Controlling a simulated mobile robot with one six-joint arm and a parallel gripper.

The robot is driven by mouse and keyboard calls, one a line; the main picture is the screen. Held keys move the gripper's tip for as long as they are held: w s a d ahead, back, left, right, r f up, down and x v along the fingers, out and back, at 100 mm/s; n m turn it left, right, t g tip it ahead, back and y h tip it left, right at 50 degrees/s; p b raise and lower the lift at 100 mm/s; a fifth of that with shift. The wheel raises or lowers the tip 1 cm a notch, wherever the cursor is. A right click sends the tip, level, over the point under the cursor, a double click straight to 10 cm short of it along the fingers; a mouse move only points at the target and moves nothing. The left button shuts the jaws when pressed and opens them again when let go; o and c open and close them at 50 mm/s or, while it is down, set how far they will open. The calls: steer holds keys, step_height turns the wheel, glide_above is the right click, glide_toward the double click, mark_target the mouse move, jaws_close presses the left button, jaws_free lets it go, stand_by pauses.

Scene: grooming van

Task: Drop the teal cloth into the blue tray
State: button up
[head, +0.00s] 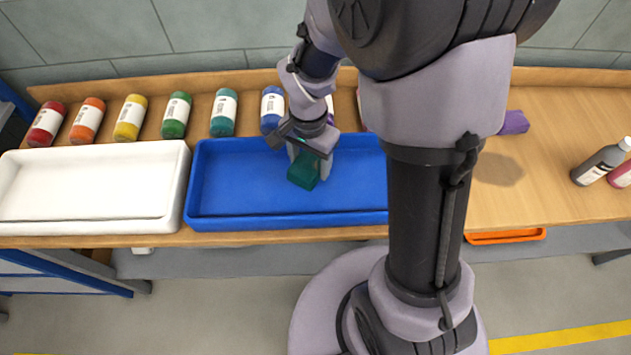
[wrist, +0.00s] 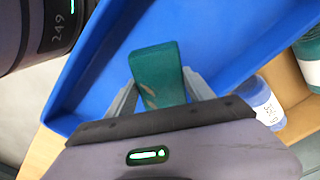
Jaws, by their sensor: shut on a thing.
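The teal cloth (head: 304,170) is a small folded block held between the fingers of my gripper (head: 310,160). In the wrist view the cloth (wrist: 158,72) stands up between the two grey fingers of my gripper (wrist: 160,90), which are shut on it. The blue tray (head: 235,185) lies on the wooden counter, and the cloth is over its inside, right of the middle of its visible part. The tray also fills much of the wrist view (wrist: 105,65). I cannot tell whether the cloth touches the tray floor. My arm hides the tray's right end.
A white tray (head: 90,185) stands just left of the blue one. Several coloured bottles (head: 176,115) line the counter behind the trays. A purple block (head: 513,122) and a dark grey bottle (head: 600,163) are to the right. Bare counter (head: 550,120) shows there.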

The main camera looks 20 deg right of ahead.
steer(key=o, duration=1.4)
steer(key=shift+r, duration=0.1)
step_height(320, 180, up, 17)
steer(key=p, duration=0.6)
steer(key=shift+r+p, duration=0.2)
steer(key=shift+p, duration=0.1)
steer(key=s+a+n+t+y+b, duration=0.1)
steer(key=s+a+n+t+b, duration=0.1)
steer(key=s, duration=0.4)
steer(key=s+a+n+t+y+b, duration=0.1)
steer(key=s+a+n+t+b, duration=0.1)
steer(key=s+b, duration=0.4)
steer(key=shift+s+r+n+t, duration=0.2)
steer(key=shift+s+n+t, duration=0.2)
steer(key=shift+n+t, duration=0.55)
